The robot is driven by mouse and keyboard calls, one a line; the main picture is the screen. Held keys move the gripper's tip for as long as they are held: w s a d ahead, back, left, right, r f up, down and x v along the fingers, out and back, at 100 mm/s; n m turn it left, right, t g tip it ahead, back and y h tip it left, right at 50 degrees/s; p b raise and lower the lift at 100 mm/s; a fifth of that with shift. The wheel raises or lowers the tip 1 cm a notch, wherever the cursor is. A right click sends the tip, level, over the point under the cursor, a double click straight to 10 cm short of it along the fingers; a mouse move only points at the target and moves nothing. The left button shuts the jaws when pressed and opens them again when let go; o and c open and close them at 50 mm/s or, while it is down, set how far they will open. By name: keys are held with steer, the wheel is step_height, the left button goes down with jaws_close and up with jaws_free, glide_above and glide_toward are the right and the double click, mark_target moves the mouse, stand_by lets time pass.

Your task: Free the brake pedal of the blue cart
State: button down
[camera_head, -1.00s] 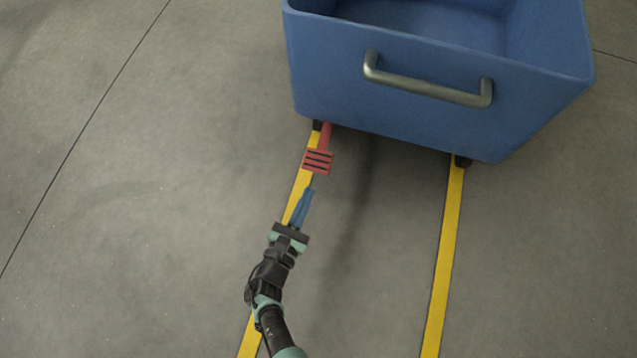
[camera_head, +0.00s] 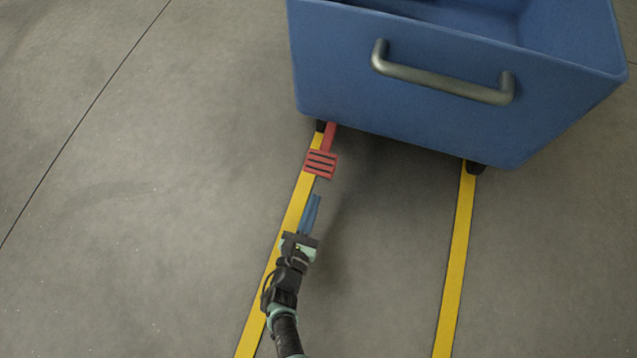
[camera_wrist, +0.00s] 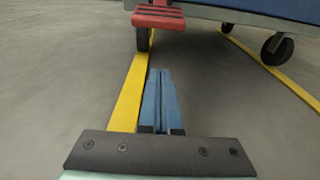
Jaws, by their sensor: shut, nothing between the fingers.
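The blue cart (camera_head: 440,85) stands at the upper right of the head view, with a grey metal handle (camera_head: 440,82) on its near side. The red brake pedal (camera_head: 321,164), with dark ribs, sticks out below the cart's near left corner. In the wrist view the pedal (camera_wrist: 158,17) is at the top, above a dark caster wheel (camera_wrist: 143,38). My gripper (camera_head: 315,198) has blue fingers held together with nothing between them. They point at the pedal from the near side, with a small gap in the head view. In the wrist view the fingertips (camera_wrist: 160,72) appear below the pedal, apart from it.
Two yellow floor lines run towards the cart, a left one (camera_head: 262,305) and a right one (camera_head: 456,270). Another caster (camera_wrist: 277,48) stands at the right of the wrist view. The grey floor (camera_head: 130,200) is clear around my arm.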

steer(key=b+x, duration=0.2)
steer(key=x, duration=0.3)
steer(key=shift+w+d+f, duration=0.2)
steer(key=shift+w, duration=0.15)
steer(key=shift+s+a+r, duration=0.15)
steer(key=shift+s+r, duration=0.1)
steer(key=shift+r, duration=0.2)
steer(key=shift+s+a+r, duration=0.1)
steer(key=shift+s+r, duration=0.1)
steer(key=shift+r, duration=0.6)
steer(key=shift+s+r, duration=0.15)
steer(key=shift+r, duration=0.65)
